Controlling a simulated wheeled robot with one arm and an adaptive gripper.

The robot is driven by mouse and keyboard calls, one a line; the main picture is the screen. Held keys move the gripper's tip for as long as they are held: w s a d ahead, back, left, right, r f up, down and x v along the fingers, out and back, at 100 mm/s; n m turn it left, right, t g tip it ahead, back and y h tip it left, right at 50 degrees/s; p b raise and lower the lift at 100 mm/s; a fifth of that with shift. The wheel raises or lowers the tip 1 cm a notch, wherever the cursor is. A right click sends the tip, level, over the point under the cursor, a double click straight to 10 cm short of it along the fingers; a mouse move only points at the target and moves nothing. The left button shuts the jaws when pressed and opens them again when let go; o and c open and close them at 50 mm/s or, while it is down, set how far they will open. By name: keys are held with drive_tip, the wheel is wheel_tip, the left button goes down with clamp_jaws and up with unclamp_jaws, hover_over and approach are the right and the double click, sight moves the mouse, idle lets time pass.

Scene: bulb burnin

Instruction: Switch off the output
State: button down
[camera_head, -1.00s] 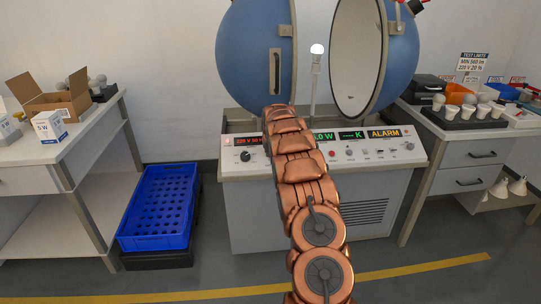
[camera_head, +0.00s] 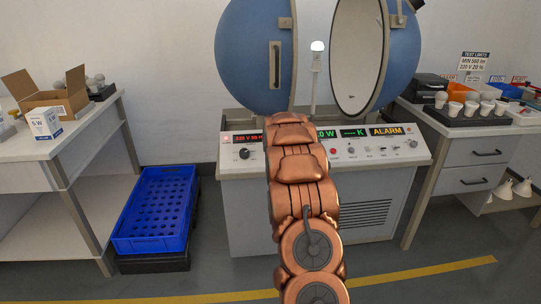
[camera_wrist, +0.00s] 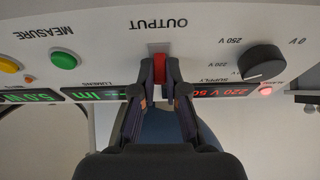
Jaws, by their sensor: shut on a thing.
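In the wrist view, which shows the panel upside down, a red rocker switch (camera_wrist: 160,63) sits beside the word OUTPUT on the pale front panel (camera_wrist: 110,25). My gripper (camera_wrist: 160,78) is at the panel with its two fingertips on either side of the red switch, shut on it. The switch's full outline and its position are partly hidden by the fingers. In the head view, my copper arm covers the switch and the gripper.
A black supply knob (camera_wrist: 264,63) and lit red voltage display (camera_wrist: 222,93) lie right of the switch in the wrist view; a green MEASURE button (camera_wrist: 64,60) lies left. A blue crate (camera_head: 155,213) stands left on the floor.

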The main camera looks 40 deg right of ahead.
drive_tip(key=shift+s+a+f+t+h+b, duration=0.15)
drive_tip(key=shift+f+t+h+b, duration=0.3)
drive_tip(key=shift+b, duration=1.05)
drive_tip(key=shift+s+a+f+t+h+b, duration=0.15)
drive_tip(key=shift+f+t+h+b, duration=0.3)
drive_tip(key=shift+b, duration=1)
drive_tip(key=t+b, duration=0.1)
drive_tip(key=b, duration=0.3)
drive_tip(key=shift+s+a+h, duration=0.1)
drive_tip(key=shift+h, duration=0.3)
drive_tip(key=t+b, duration=0.1)
drive_tip(key=b, duration=0.1)
drive_tip(key=t+h+b, duration=0.1)
drive_tip(key=b, duration=0.2)
drive_tip(key=shift+s+a+t+h, duration=0.1)
drive_tip(key=shift+s+t+h, duration=0.1)
drive_tip(key=shift+t+h, duration=0.1)
drive_tip(key=shift+r+b, duration=0.2)
drive_tip(key=shift+b, duration=0.4)
drive_tip(key=c, duration=1.2)
unclamp_jaws()
drive_tip(key=shift+s, duration=0.15)
drive_tip(key=v, duration=1.1)
drive_tip(key=shift+s+a, duration=0.3)
drive_tip(key=shift+f, duration=0.15)
